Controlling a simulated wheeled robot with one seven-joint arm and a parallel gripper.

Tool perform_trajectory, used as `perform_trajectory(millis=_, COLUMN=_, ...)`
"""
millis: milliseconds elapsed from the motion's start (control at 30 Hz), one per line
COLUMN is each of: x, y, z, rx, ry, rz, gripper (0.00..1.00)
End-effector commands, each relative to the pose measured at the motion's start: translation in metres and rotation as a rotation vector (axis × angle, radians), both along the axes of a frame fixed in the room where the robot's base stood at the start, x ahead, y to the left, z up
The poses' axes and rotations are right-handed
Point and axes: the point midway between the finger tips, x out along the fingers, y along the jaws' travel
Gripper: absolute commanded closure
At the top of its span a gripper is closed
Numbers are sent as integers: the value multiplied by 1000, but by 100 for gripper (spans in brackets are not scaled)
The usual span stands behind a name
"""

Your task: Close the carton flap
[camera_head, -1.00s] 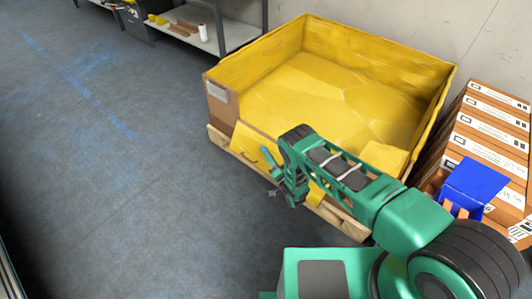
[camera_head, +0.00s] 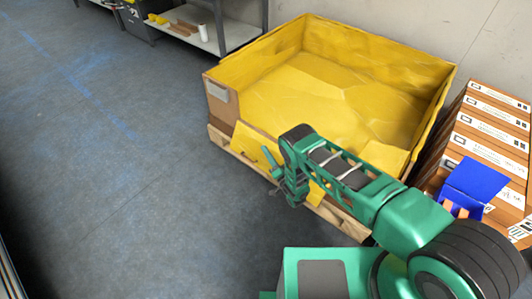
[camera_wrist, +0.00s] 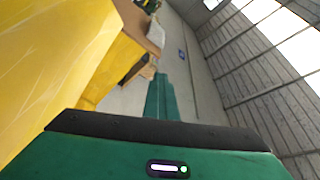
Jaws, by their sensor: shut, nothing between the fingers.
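A large carton (camera_head: 224,106) with a yellow lining stands open-topped on a wooden pallet at the upper middle of the head view. Its front flap (camera_head: 252,144) hangs down and outward, yellow side showing, partly hidden by my arm. My gripper (camera_head: 276,190) is just in front of the flap, low near the pallet edge. It is shut with nothing in it. Whether it touches the flap cannot be told. In the wrist view, the shut green fingers (camera_wrist: 160,98) point ahead, with yellow carton lining (camera_wrist: 50,50) close on the left.
Stacked brown and white boxes (camera_head: 480,125) and a blue bin (camera_head: 474,180) stand right of the carton. A grey shelf (camera_head: 225,40) is at the back. The wooden pallet (camera_head: 225,145) juts out under the carton. The floor (camera_head: 100,170) on the left is clear.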

Motion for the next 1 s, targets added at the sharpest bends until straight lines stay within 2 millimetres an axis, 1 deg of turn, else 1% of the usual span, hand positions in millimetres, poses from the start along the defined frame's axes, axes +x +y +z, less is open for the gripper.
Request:
perform_trajectory(millis=500, x=0, y=0, z=0, rx=0, ry=0, rz=0, gripper=100)
perform_trajectory(millis=533, x=0, y=0, z=0, rx=0, ry=0, rz=0, gripper=95)
perform_trajectory(millis=567, x=0, y=0, z=0, rx=0, ry=0, rz=0, gripper=87)
perform_trajectory(millis=600, x=0, y=0, z=0, rx=0, ry=0, rz=0, gripper=78)
perform_trajectory(millis=633, x=0, y=0, z=0, rx=0, ry=0, rz=0, gripper=72)
perform_trajectory(millis=1000, x=-2, y=-1, z=-1, rx=0, ry=0, rz=1, gripper=72)
